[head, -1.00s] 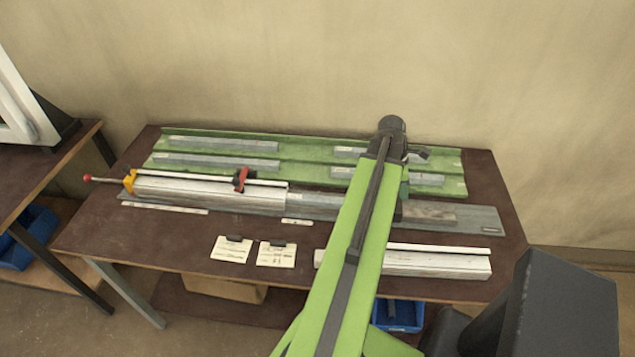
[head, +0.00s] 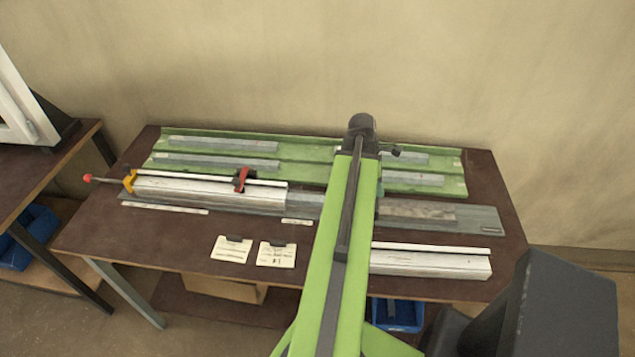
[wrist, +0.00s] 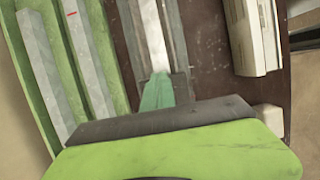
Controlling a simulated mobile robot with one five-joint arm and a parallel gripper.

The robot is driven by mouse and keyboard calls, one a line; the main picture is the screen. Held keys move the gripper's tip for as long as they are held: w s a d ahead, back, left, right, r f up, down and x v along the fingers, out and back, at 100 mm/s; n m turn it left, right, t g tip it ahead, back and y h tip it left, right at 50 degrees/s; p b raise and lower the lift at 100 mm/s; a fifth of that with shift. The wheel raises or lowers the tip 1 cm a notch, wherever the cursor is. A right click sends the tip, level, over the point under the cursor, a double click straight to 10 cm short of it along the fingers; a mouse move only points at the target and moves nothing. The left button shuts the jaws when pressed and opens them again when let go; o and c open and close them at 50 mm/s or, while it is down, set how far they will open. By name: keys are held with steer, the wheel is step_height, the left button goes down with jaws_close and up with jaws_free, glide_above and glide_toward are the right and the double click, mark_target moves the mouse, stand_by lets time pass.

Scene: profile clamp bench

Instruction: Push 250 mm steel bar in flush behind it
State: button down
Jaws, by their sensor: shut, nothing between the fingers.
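My gripper (wrist: 158,94) shows in the wrist view as a teal-green finger tip, shut, low over the grey channel. In the head view my arm hides most of it. A grey steel bar (head: 420,210) lies in the channel to the right of my arm, and it also shows in the wrist view (wrist: 153,35), beyond the finger tip. A grey strip (head: 303,206) runs from the clamped profile toward my arm; where it ends is hidden. I cannot tell whether the finger touches a bar. The pale profile (head: 210,194) sits in the fixture under a red clamp (head: 240,179).
A green tray (head: 310,150) with several grey bars lies behind the fixture. A pale profile (head: 430,262) lies at the front right. Two white cards (head: 277,255) lie at the front. A red-knobbed screw (head: 88,178) sticks out left.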

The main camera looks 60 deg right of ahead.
steer(key=shift+w+a, duration=1.1)
steer(key=shift+w, duration=1.2)
steer(key=shift+w+a, duration=1.05)
steer(key=shift+w, duration=1.3)
steer(key=shift+w+a, duration=1.1)
steer(key=shift+w, duration=1.2)
steer(key=shift+w+a, duration=0.2)
steer(key=shift+w, duration=0.3)
steer(key=shift+s+d, duration=0.35)
steer(key=shift+s, duration=0.4)
step_height(320, 180, up, 7)
steer(key=p, duration=0.7)
steer(key=shift+w, duration=0.1)
